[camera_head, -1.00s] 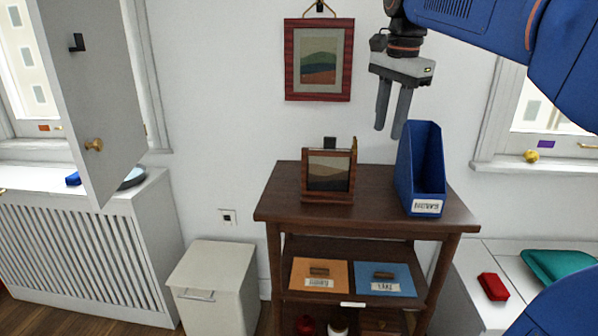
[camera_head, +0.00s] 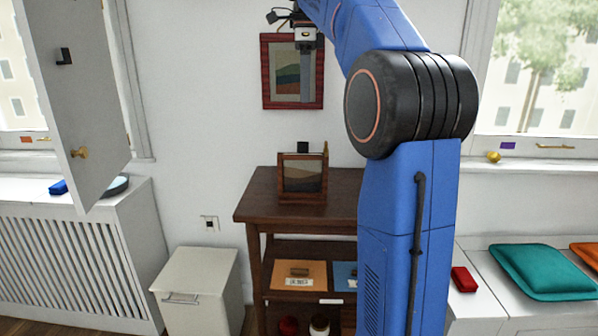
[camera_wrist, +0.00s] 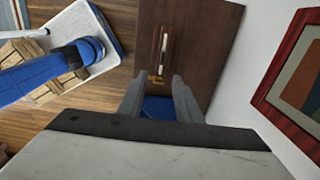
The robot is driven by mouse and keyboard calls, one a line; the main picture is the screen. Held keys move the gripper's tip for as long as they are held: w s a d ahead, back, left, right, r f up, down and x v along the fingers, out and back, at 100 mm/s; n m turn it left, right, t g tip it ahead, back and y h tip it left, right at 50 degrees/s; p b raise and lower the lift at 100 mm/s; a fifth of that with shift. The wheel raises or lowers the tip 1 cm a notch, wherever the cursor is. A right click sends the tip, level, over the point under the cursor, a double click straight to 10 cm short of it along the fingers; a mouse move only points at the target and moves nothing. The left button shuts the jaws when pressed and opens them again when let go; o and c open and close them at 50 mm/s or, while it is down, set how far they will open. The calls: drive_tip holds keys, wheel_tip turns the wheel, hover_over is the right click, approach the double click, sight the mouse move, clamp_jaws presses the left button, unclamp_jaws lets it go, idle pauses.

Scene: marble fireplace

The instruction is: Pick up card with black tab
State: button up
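The rest of the card is hidden by the frame in the head view. My gripper (camera_head: 305,92) is high above the stand, in front of the framed picture on the wall, with its fingers pointing down. In the wrist view my gripper (camera_wrist: 159,82) has its two fingers apart with nothing held. A narrow upright holder (camera_wrist: 164,48) shows beyond the fingertips on the stand top; I cannot tell the tab clearly there.
A blue item (camera_wrist: 158,107) shows below between the fingers. The red-framed picture (camera_head: 293,70) hangs on the wall close by. An open cabinet door (camera_head: 78,100) is at left, and a white bin (camera_head: 197,282) stands left of the stand. My arm hides the stand's right side.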

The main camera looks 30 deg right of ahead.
wheel_tip(320, 180, down, 10)
drive_tip(key=shift+r, duration=0.25)
drive_tip(key=shift+w+f, duration=0.25)
drive_tip(key=shift+f, duration=1.1)
drive_tip(key=shift+w+f, duration=0.2)
drive_tip(key=shift+f, duration=1.1)
clamp_jaws()
